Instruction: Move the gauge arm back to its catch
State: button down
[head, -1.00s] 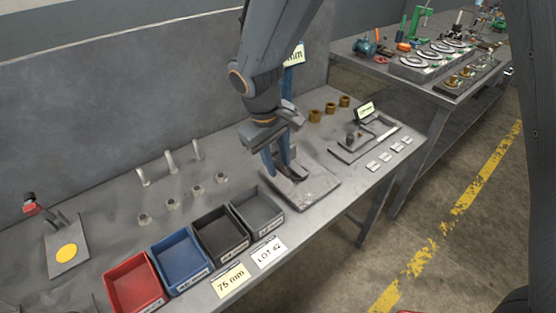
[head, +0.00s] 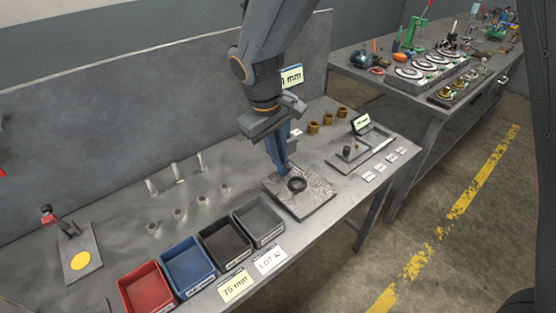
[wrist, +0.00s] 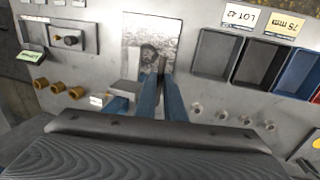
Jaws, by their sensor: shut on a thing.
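The gauge has a blue post with a mm sign (head: 291,77) behind my arm. Its grey base plate (head: 318,205) lies on the bench, with a black ring (head: 297,184) on top. The plate also shows in the wrist view (wrist: 146,22). My gripper (head: 287,172) reaches down over the plate's left back part, its blue fingers close together. In the wrist view my gripper (wrist: 161,78) is shut on a thin dark piece (wrist: 161,64), probably the gauge arm. A grey block (wrist: 125,91) is beside the fingers. The catch cannot be made out.
Red (head: 145,287), blue (head: 188,266), black (head: 224,243) and grey (head: 259,221) bins line the front edge. Metal pegs (head: 201,162) stand behind them. Brass bushings (head: 313,127) and a small tray fixture (head: 362,152) are to the right. A second bench (head: 425,110) stands beyond.

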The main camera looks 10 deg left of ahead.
notch_tip(320, 180, up, 9)
jog(key=p, duration=0.4)
jog(key=shift+p, duration=0.4)
jog(key=shift+w+a+r, duration=0.1)
jog(key=shift+w, duration=0.05)
jog(key=c, duration=1.9)
grip_release()
jog(key=shift+c, duration=0.2)
jog(key=shift+o, duration=0.5)
notch_tip(320, 180, up, 8)
jog(key=s+b, duration=0.1)
jog(key=b, duration=0.1)
jog(key=shift+s+a+f, duration=0.2)
jog(key=shift+a+f, duration=0.05)
jog(key=shift+a, duration=0.2)
